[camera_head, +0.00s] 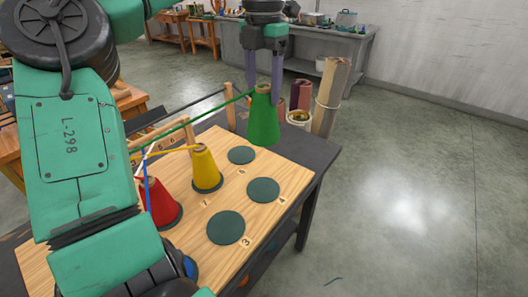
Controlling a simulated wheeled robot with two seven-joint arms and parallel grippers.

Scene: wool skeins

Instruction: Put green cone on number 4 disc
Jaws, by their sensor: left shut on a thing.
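A green cone (263,120) with a green strand running left from its top is held upright by my left gripper (263,88), whose fingers close around its top. The cone's base shows near the far edge of the wooden board (290,210); I cannot tell how high it is. The number 4 disc (263,190) is dark green, flat and bare, nearer than the cone, with its label (281,201) at its lower right. My right gripper is not in view.
A yellow cone (206,168) and a red cone (158,200) stand on the board. Bare discs lie near label 3 (225,228) and at the back (241,155). Wooden pegs (190,131) with strands stand at the left.

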